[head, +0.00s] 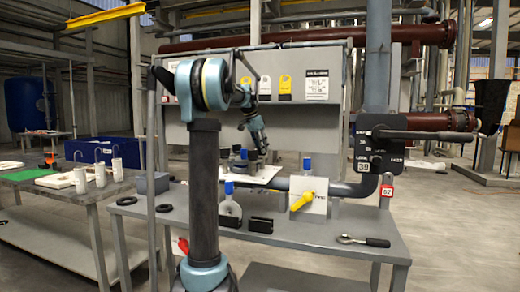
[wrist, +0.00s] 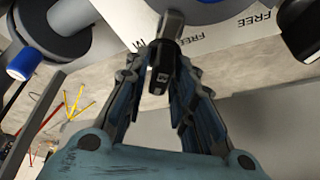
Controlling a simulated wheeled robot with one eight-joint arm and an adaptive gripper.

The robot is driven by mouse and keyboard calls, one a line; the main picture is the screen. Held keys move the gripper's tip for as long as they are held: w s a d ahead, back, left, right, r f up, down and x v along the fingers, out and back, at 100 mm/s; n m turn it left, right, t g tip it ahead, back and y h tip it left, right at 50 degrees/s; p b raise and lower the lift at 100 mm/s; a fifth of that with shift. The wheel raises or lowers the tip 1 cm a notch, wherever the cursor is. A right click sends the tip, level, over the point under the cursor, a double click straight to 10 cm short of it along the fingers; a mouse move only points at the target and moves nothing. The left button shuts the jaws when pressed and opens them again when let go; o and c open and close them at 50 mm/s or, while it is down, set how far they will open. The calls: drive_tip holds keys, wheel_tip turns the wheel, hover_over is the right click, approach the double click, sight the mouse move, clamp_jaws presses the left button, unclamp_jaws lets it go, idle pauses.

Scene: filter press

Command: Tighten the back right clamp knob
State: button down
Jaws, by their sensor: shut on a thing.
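My gripper (wrist: 165,70) is shut on a black piece with a grey metal end (wrist: 161,82), which appears to be a clamp knob. I cannot tell whether it is the back right one. Its far end lies over a white plate (wrist: 224,38) printed "FREE". In the head view my gripper (head: 262,152) points down at the right part of the white plate (head: 262,178) on the filter press. Grey round parts (head: 239,167) stand on the plate's left side. My arm and gripper hide part of the press.
The grey bench carries a yellow-handled valve (head: 303,200), black blocks (head: 261,225), a black ring (head: 127,201) and a wrench (head: 363,240). A thick grey pipe (head: 350,190) runs right of the press. A grey panel with tags (head: 284,84) stands behind.

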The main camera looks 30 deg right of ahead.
drive_tip(key=shift+s+f+m, duration=0.1)
drive_tip(key=shift+f+m, duration=0.1)
drive_tip(key=shift+m, duration=0.5)
drive_tip(key=c, duration=1.6)
unclamp_jaws()
drive_tip(key=shift+o, duration=0.2)
drive_tip(key=v, duration=1.2)
drive_tip(key=shift+w, duration=0.4)
drive_tip(key=shift+d, duration=0.1)
